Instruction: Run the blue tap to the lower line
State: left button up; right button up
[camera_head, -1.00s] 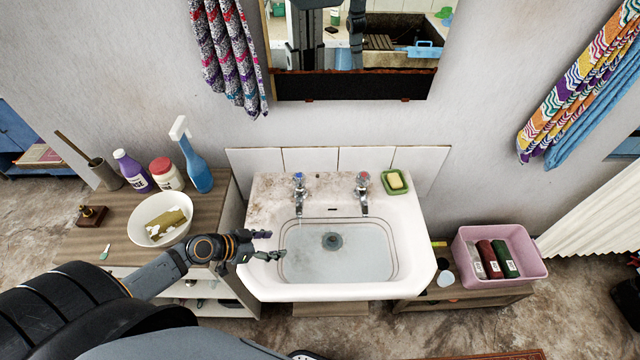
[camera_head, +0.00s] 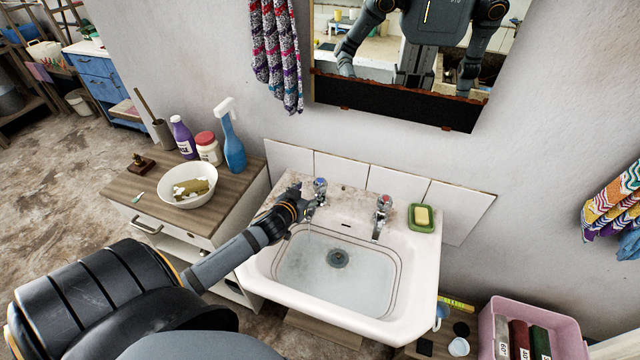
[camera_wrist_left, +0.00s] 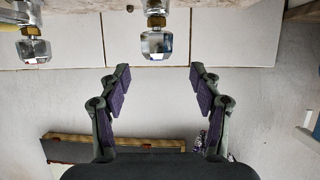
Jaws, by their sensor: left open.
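The blue tap (camera_head: 319,186) stands at the back left of the white basin (camera_head: 412,285). Its clear faceted knob shows in the left wrist view (camera_wrist_left: 157,42). My left gripper (camera_head: 307,198) is at this tap, its fingers open. In the left wrist view the gripper (camera_wrist_left: 160,72) has its fingertips to either side of and just short of the knob, with a gap on both sides. Clear water (camera_head: 335,283) lies in the basin, below or near thin dark lines on the wall; I cannot tell its exact level. My right gripper is not in view.
The red tap (camera_head: 383,204) is to the right, with a green soap dish (camera_head: 421,218) beyond it. A counter on the left holds a white bowl (camera_head: 187,196) and bottles. A mirror (camera_head: 400,60) hangs above; a pink crate (camera_head: 530,320) is at lower right.

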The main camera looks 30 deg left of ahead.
aim_at(316, 184)
pick_arm(q)
jog(key=x, duration=0.8)
jog(key=shift+d, duration=0.2)
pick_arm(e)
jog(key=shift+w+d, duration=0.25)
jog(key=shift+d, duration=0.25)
pick_arm(q)
jog(key=shift+c, duration=0.3)
jog(key=c, duration=1.1)
jog(key=shift+m+h+p, duration=0.3)
jog(key=shift+m+h, duration=0.1)
jog(key=shift+a+f+m+h+b, duration=0.1)
jog(key=shift+f+m+h+b, duration=0.2)
jog(key=shift+b, duration=0.1)
jog(key=m+h+b, duration=0.2)
jog(key=b, duration=0.6)
jog(key=shift+h, duration=0.3)
jog(key=shift+r+m, duration=0.15)
jog(key=shift+m, duration=0.15)
jog(key=shift+r+h, duration=0.15)
jog(key=shift+h, duration=0.15)
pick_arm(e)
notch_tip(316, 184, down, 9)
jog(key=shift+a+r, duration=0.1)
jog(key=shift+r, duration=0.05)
